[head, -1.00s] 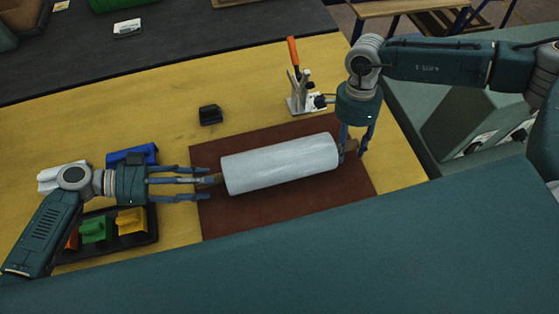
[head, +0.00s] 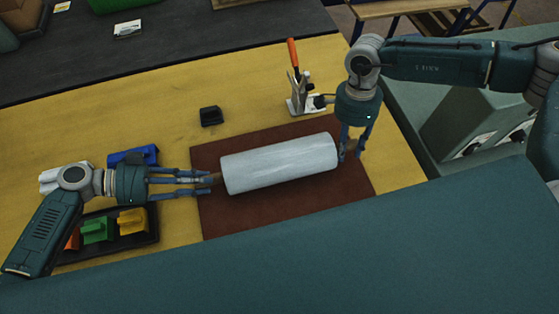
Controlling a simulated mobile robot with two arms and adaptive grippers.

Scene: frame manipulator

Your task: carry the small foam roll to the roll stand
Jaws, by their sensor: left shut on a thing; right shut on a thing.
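The foam roll (head: 280,163) is a pale grey-white cylinder with a brown core end showing at each side. It lies lengthwise over the dark red mat (head: 225,222), tilted slightly up to the right in the head view. I cannot tell whether it touches the mat. My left gripper (head: 212,179) is shut on the brown left end of the roll. My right gripper (head: 350,153) comes down from above and is shut on the right end, partly hiding it. I cannot make out a roll stand for certain.
A toggle clamp with an orange handle (head: 293,55) stands behind the mat, near my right arm. A small black block (head: 210,116) sits on the yellow table (head: 130,100). A black tray (head: 150,238) with coloured pieces and a blue piece (head: 122,158) lie around my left gripper.

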